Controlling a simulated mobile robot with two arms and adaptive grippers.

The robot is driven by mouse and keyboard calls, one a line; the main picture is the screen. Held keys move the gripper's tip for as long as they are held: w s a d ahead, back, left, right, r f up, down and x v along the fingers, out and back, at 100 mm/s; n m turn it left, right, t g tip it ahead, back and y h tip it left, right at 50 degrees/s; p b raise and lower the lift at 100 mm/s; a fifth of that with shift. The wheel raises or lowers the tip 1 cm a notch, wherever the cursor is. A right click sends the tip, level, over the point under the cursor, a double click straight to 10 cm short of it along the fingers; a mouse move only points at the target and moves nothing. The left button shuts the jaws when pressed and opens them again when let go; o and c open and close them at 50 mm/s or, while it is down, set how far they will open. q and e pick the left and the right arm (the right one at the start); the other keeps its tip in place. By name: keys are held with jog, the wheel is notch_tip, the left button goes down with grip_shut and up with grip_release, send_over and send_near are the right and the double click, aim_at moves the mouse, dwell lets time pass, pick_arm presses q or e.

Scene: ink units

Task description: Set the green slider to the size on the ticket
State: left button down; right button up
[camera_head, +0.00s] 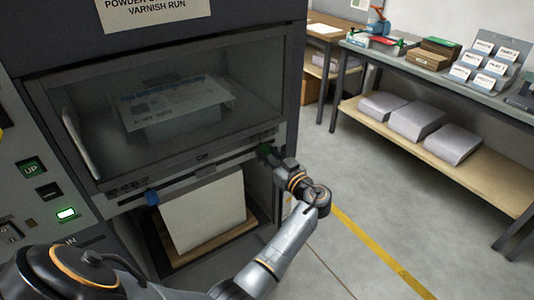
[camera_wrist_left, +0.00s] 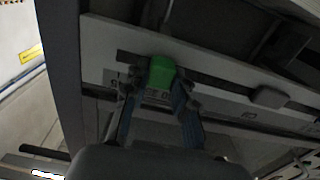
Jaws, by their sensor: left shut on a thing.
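The green slider (camera_head: 264,149) sits at the right end of the slotted rail on the front of the dark machine. In the left wrist view the green slider (camera_wrist_left: 162,73) is a bright green block on a pale scale strip. My left gripper (camera_head: 272,157) is at the slider, and its two blue fingers (camera_wrist_left: 156,92) are closed on either side of it. The head view hides the fingertips behind the wrist. A printed sign (camera_head: 150,8) at the machine's top reads "VARNISH RUN", with its upper line cut off. I cannot tell a size on any ticket. My right gripper is out of view.
White sheets (camera_head: 203,210) stack below the rail. A printed sheet shows behind the window (camera_head: 175,100). A panel at left has an UP button (camera_head: 31,168). A bench (camera_head: 440,82) stands right; floor between is clear.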

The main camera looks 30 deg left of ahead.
aim_at(250, 151)
pick_arm(q)
jog(key=s, duration=0.1)
jog(key=s+a+b, duration=0.1)
jog(key=shift+s+a, duration=0.1)
jog(key=shift+s, duration=0.3)
jog(key=shift+w, duration=0.1)
jog(key=c, duration=1.3)
grip_release()
jog(key=shift+o, duration=1.1)
jog(key=shift+s+a, duration=0.15)
jog(key=shift+s, duration=0.05)
jog(key=shift+d, duration=0.3)
jog(key=v, duration=0.7)
